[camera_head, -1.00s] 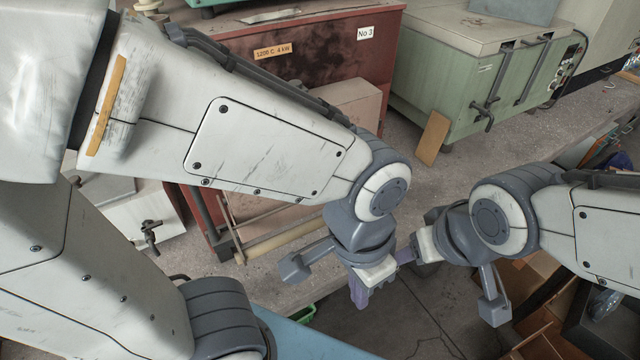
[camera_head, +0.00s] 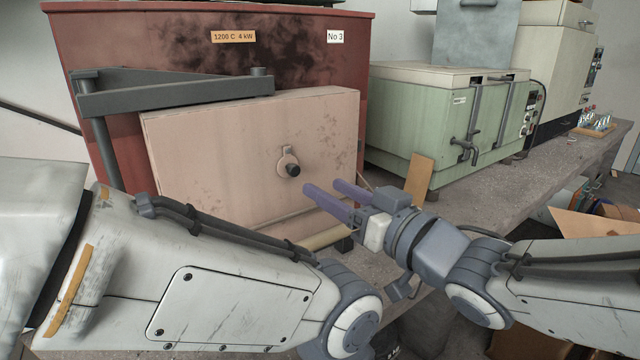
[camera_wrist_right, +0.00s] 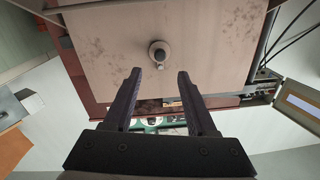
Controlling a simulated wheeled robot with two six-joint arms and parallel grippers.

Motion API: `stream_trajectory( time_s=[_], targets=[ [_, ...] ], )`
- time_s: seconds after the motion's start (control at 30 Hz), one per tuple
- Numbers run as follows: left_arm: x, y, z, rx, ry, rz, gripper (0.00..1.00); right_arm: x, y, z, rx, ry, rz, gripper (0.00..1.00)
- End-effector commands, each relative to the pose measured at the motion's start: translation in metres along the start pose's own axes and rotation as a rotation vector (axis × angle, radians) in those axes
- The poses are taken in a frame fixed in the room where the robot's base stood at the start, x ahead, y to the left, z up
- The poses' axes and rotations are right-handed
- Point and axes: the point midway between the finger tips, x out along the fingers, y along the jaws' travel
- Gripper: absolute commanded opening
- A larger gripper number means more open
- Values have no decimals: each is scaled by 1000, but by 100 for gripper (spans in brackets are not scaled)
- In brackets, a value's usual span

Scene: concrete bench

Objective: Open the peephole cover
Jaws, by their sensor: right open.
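The peephole cover (camera_head: 286,157) is a small grey plate with a dark round knob (camera_head: 293,170) on the pink furnace door (camera_head: 215,150). In the right wrist view the cover (camera_wrist_right: 159,50) sits ahead of the fingertips, roughly centred between them. My right gripper (camera_head: 322,190) is open and empty, its purple fingers pointing at the door just below and right of the knob, apart from it. In the right wrist view the gripper (camera_wrist_right: 157,75) also shows a clear gap between its fingers. My left arm crosses the lower left of the head view; its gripper is out of the picture.
The red furnace (camera_head: 130,45) stands behind the door, with a dark hinge arm (camera_head: 170,95) across its upper left. A green furnace (camera_head: 415,125) stands to the right, with an orange-brown board (camera_head: 419,178) leaning at its front. Bare bench (camera_head: 500,185) lies at right.

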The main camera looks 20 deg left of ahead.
Motion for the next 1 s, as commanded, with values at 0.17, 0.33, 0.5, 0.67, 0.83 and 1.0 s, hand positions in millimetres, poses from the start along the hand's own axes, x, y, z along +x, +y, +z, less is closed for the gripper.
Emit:
stream_trajectory(
  time_s=[0.17,0.33,0.5,0.67,0.83,1.0],
  targets=[
    [3,0,0,0,0,0,0,35,-1,2,1,-4,-2,57],
    [4,0,0,0,0,0,0,65,0,2,1,-4,0,57],
    [4,0,0,0,0,0,0,84,0,1,0,-4,1,57],
    [4,0,0,0,0,0,0,90,0,0,0,-2,2,57],
    [4,0,0,0,0,0,0,90,0,0,0,-2,2,57],
    [4,0,0,0,0,0,0,89,0,0,0,-2,3,11]
  ],
)
